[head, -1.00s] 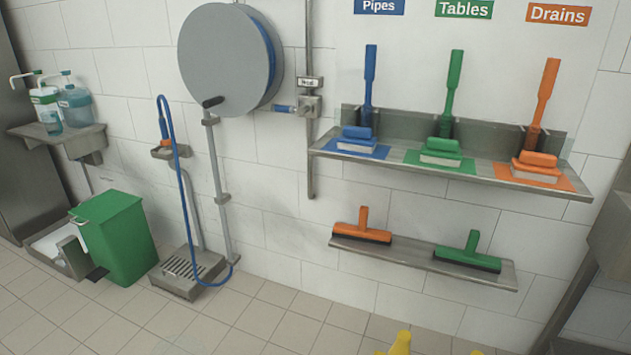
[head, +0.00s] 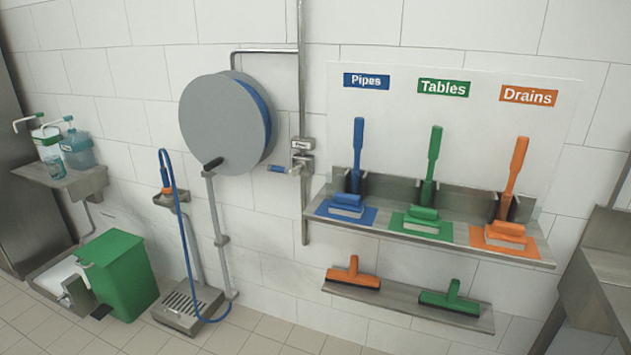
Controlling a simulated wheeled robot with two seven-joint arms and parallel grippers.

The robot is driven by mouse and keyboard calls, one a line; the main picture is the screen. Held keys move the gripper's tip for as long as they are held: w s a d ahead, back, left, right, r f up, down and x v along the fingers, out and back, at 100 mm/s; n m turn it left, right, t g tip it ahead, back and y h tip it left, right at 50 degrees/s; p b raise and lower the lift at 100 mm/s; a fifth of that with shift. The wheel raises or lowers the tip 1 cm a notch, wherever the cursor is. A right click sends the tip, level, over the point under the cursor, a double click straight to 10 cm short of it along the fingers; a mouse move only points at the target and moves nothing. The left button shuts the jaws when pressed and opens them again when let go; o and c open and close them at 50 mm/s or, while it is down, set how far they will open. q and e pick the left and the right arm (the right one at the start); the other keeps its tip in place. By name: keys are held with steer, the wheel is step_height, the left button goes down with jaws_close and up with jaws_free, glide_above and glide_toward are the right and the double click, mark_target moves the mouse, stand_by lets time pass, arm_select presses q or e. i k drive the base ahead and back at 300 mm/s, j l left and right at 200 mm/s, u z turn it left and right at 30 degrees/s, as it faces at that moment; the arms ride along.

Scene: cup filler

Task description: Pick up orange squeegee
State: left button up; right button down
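The orange squeegee (head: 352,274) rests on the left part of the lower wall shelf (head: 400,304), its short handle pointing up. A green squeegee (head: 452,299) rests on the same shelf to its right. Neither of my grippers shows in the head view, and nothing touches the orange squeegee.
Above, a metal shelf (head: 386,229) holds blue (head: 357,170), green (head: 432,178) and orange (head: 513,190) brushes under signs. A hose reel (head: 225,122) and a floor stand (head: 186,303) are left of it, with a green bin (head: 118,272) further left. A metal counter (head: 606,282) stands at right.

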mark_target(352, 277)
steer(key=u, duration=1.15)
steer(key=i+l+z, duration=0.1)
steer(key=i+l, duration=0.15)
steer(key=l, duration=0.2)
steer(key=i+l, duration=0.25)
steer(key=l, duration=0.2)
steer(key=i+l+z, duration=0.15)
steer(key=l, duration=0.3)
steer(key=i, duration=0.1)
